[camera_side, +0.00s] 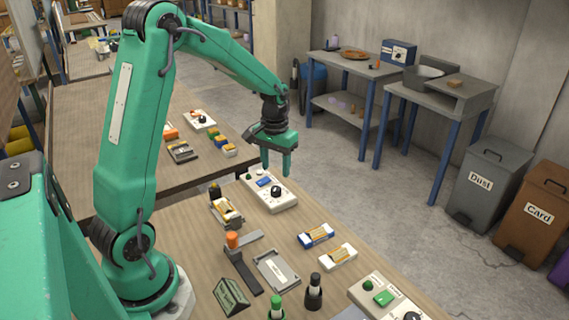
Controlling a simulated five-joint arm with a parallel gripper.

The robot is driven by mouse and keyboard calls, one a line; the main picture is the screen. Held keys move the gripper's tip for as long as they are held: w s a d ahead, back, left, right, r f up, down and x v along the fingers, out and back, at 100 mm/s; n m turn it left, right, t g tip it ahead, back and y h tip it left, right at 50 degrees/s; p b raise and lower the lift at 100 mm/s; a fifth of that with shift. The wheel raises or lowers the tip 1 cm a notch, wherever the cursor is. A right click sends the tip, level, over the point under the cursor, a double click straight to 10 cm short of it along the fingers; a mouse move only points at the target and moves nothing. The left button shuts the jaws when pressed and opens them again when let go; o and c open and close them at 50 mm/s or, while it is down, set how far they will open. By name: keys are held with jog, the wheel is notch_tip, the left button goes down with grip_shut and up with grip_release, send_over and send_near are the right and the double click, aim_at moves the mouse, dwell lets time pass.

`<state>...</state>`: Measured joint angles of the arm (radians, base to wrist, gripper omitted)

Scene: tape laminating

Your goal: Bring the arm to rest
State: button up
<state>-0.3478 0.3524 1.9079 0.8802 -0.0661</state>
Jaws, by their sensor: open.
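My gripper (276,165) hangs from the end of my green arm, its fingers pointing down. It is open and nothing shows between its fingers. It is in the air by the white control box (283,196) with a black knob and a blue display, near the back of the wooden bench (195,262). I cannot tell exactly how high above the bench it is.
On the bench are an orange-topped lever tool (233,242), a grey tray (277,270), a blue-and-white holder (316,236), a white holder (338,254) and a green-button box (383,298). Bottles stand at the front. A second bench (110,130) lies behind; bins (489,178) stand right.

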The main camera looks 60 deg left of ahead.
jog(key=shift+r, duration=0.4)
jog(key=shift+s+d+r, duration=0.1)
jog(key=shift+d+r, duration=0.15)
jog(key=shift+r, duration=0.15)
jog(key=s+d+r+m+t, duration=0.2)
jog(key=s+d+r, duration=0.4)
jog(key=s+d, duration=0.1)
jog(key=s+d+r+m+t, duration=0.2)
jog(key=s+d+r+t, duration=0.1)
jog(key=s+d+r, duration=0.4)
jog(key=shift+s+m+t, duration=0.3)
jog(key=shift+s+m, duration=0.1)
jog(key=shift+s, duration=1.3)
